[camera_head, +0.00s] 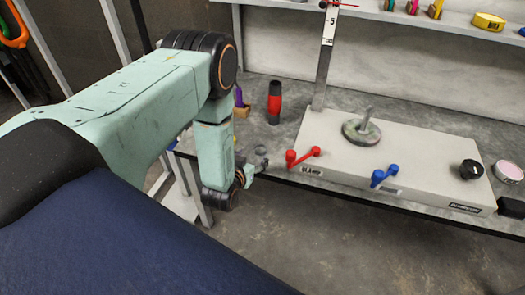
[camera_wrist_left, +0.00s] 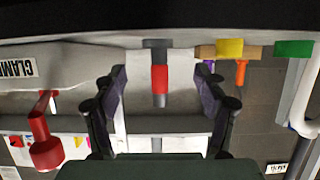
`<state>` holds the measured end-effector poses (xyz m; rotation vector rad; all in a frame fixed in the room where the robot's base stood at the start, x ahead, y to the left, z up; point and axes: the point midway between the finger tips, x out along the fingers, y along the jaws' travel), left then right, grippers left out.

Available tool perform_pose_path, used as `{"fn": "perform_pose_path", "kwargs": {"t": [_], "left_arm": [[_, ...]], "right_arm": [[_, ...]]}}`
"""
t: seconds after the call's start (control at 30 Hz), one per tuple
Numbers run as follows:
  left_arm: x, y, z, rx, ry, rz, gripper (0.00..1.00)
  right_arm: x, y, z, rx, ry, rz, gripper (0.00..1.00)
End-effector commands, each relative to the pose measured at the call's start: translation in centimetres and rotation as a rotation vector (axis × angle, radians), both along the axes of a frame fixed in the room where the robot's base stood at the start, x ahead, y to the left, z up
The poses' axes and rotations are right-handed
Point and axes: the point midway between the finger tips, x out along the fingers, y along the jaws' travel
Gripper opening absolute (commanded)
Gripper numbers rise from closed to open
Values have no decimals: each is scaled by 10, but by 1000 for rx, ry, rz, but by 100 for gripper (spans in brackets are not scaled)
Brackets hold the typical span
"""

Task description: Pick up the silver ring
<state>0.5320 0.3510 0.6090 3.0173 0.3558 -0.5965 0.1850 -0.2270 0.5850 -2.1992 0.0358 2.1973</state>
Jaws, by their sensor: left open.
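I cannot clearly make out a separate silver ring in either view. A round grey metal piece with an upright post (camera_head: 361,131) sits on the pale box; I cannot tell whether it is or holds the ring. My left gripper (camera_head: 260,158) is at the bench's front edge, left of the red lever, small and partly hidden by its wrist. In the left wrist view its two dark fingers (camera_wrist_left: 160,100) are spread apart with nothing seen held. A black-and-red cylinder (camera_wrist_left: 159,78) shows between them, farther off; it stands upright on the bench (camera_head: 275,103). My right gripper is out of view.
The pale box (camera_head: 420,155) carries a red lever (camera_head: 302,157), a blue lever (camera_head: 384,176) and a black knob (camera_head: 470,169). A tall upright post (camera_head: 325,60) stands behind it. A shelf above holds a yellow tape roll (camera_head: 488,21). The floor in front is clear.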

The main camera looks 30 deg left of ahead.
Motion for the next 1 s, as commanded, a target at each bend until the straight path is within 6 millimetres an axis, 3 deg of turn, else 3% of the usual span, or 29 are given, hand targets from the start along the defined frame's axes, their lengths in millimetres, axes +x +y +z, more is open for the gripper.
{"fn": "perform_pose_path", "kwargs": {"t": [0.4, 0.73, 1.0], "left_arm": [[48, 7, -25, 0, -1, 1, 72], [55, 6, -25, -1, 2, 0, 72], [55, 6, -26, -1, 2, 1, 49]], "right_arm": [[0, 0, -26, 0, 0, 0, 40], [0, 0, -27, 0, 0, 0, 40], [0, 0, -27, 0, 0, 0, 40]]}}
